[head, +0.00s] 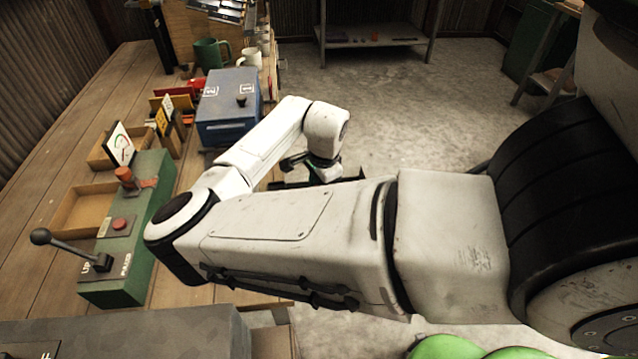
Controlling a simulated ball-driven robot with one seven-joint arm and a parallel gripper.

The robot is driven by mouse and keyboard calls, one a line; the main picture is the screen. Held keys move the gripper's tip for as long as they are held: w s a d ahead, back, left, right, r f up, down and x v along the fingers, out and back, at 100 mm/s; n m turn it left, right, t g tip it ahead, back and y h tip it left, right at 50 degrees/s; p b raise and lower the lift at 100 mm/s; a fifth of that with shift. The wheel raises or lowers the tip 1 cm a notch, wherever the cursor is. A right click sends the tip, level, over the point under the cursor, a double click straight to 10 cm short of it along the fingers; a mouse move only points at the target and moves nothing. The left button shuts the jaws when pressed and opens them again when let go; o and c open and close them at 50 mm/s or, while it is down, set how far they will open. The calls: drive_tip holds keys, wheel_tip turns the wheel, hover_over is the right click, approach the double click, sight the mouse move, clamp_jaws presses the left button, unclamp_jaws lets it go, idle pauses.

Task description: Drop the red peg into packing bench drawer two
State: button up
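A blue box (228,112) on the wooden bench bears the marks 1 and 2 on its upper face, with a small dark knob on it. I cannot tell whether a drawer is open. I cannot pick out the red peg for sure; an orange-red cylinder (124,177) stands on the green control box, and small red items (196,87) lie behind the blue box's left side. My gripper (318,176) is right of and below the blue box, beyond the bench edge. My forearm hides much of it, so its fingers and any held thing are unclear.
The green control box (125,255) has a black-knobbed lever (60,246) and a red button. Wooden trays (85,208), small signs and mugs (210,54) crowd the bench (40,185). Grey floor (400,110) is open to the right, with a shelf (372,42) at the back.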

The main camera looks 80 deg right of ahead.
drive_tip(key=o, duration=1)
drive_tip(key=shift+o, duration=0.2)
wheel_tip(320, 180, up, 11)
drive_tip(key=s+a, duration=0.1)
drive_tip(key=shift+f, duration=0.15)
drive_tip(key=shift+s, duration=0.1)
